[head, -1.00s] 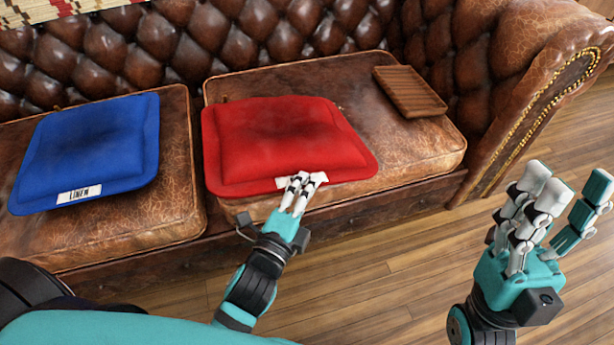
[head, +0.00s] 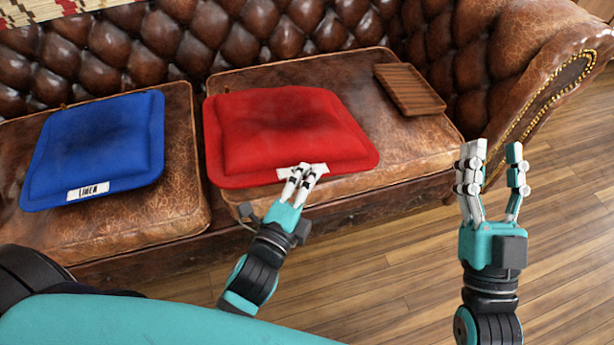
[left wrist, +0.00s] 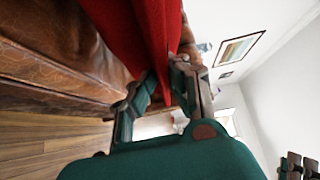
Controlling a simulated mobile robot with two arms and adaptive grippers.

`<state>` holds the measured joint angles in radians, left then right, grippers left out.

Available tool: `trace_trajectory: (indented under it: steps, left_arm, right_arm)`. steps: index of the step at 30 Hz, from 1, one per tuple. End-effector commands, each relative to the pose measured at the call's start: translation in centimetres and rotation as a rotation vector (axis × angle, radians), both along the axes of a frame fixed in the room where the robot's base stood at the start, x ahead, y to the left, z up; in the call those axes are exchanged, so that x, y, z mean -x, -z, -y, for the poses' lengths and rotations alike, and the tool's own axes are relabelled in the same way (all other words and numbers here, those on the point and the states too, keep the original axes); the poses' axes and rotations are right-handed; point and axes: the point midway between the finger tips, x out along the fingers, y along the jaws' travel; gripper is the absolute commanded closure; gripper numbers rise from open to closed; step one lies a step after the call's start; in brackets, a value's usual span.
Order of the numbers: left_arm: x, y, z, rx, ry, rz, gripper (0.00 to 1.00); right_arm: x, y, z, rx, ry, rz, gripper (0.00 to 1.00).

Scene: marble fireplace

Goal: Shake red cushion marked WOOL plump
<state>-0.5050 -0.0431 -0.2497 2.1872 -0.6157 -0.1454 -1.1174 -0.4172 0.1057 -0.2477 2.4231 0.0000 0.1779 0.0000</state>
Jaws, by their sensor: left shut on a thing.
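The red cushion (head: 285,130) lies on the right seat of the brown leather sofa, with a dent in its top. A white label at its front edge is mostly hidden by my left gripper (head: 305,172), so its marking cannot be read. My left gripper is shut on the cushion's front edge. In the left wrist view the red cloth (left wrist: 155,40) runs down between the fingers (left wrist: 158,88). My right gripper (head: 490,150) is open and empty, fingers pointing up, in front of the sofa's right arm.
A blue cushion (head: 95,145) labelled LINEN lies on the left seat. A brown ridged wooden tray (head: 410,88) lies at the right seat's back corner. The sofa arm (head: 535,85) bounds the right side. Wooden floor (head: 400,270) in front is clear.

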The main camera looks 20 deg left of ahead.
Motion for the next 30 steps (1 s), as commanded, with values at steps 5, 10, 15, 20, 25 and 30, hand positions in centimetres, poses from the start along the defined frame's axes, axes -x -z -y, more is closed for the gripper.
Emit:
trace_trajectory:
  steps: [5,10,15,20,25,30]
  left_arm:
    - [0.0,-0.8,0.0,-0.002,0.0,0.006,1.0]
    - [0.0,-1.2,0.0,-0.003,0.001,0.006,1.0]
    - [0.0,-1.6,0.0,-0.003,0.0,0.006,1.0]
    - [0.0,-2.0,0.0,-0.002,0.0,0.006,1.0]
    - [0.0,-2.4,0.0,-0.002,0.0,0.005,1.0]
    - [0.0,-2.8,0.0,-0.002,0.0,0.005,1.0]
  right_arm:
    - [-1.1,1.6,0.0,0.033,0.006,-0.115,0.6]
    - [-1.9,3.4,0.1,0.064,0.013,-0.226,0.6]
    - [-2.4,5.3,0.2,0.095,0.02,-0.336,0.6]
    - [-2.7,7.1,0.4,0.121,0.025,-0.438,0.6]
    - [-2.8,9.0,0.6,0.15,0.031,-0.546,0.6]
    - [-2.5,11.0,1.0,0.178,0.038,-0.656,0.6]
